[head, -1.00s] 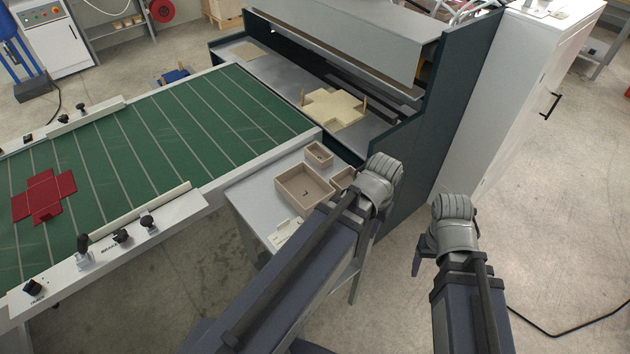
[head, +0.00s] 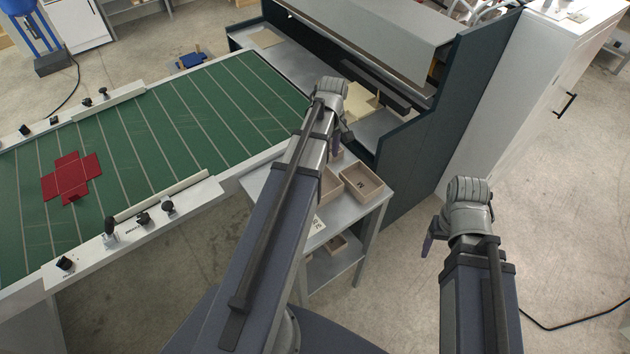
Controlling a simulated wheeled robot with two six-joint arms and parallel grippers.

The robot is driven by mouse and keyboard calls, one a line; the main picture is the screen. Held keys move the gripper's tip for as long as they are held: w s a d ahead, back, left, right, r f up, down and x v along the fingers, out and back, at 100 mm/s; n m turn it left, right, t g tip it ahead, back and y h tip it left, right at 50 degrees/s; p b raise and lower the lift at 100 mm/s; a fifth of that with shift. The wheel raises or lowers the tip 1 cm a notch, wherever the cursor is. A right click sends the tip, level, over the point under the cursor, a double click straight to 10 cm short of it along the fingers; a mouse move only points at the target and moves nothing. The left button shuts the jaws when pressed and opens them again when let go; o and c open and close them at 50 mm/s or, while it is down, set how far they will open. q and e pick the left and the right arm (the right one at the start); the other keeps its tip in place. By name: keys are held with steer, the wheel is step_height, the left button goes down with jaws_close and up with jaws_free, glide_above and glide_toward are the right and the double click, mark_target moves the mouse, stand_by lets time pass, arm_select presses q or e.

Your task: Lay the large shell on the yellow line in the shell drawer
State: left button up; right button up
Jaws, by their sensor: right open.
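Open tan boxes stand on a small grey side table (head: 310,240) below and beside my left arm. One open box (head: 362,183) shows clearly; another (head: 332,187) is partly hidden by the arm. I cannot tell which is the large shell. My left gripper (head: 342,138) hangs over the table's back end, close to the boxes; its fingers are mostly hidden, and I cannot see whether it holds anything. My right gripper (head: 432,236) is open over bare floor, with nothing seen in it. I cannot make out the shell drawer or its yellow line.
A green belt table (head: 150,140) carries a flat red cross-shaped blank (head: 72,178). The dark machine (head: 425,115) behind the side table holds a cream blank (head: 362,98), partly hidden. A white cabinet (head: 520,95) stands at right. Floor at right is clear except for a black cable.

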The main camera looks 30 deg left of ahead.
mark_target(328, 177)
arm_select(q)
steer(key=shift+s+d+f+b, duration=0.1)
steer(key=shift+f+b, duration=1.9)
steer(key=shift+s+d+f+b, duration=0.1)
steer(key=shift+f+b, duration=1.9)
steer(key=shift+r, duration=0.1)
jaws_close()
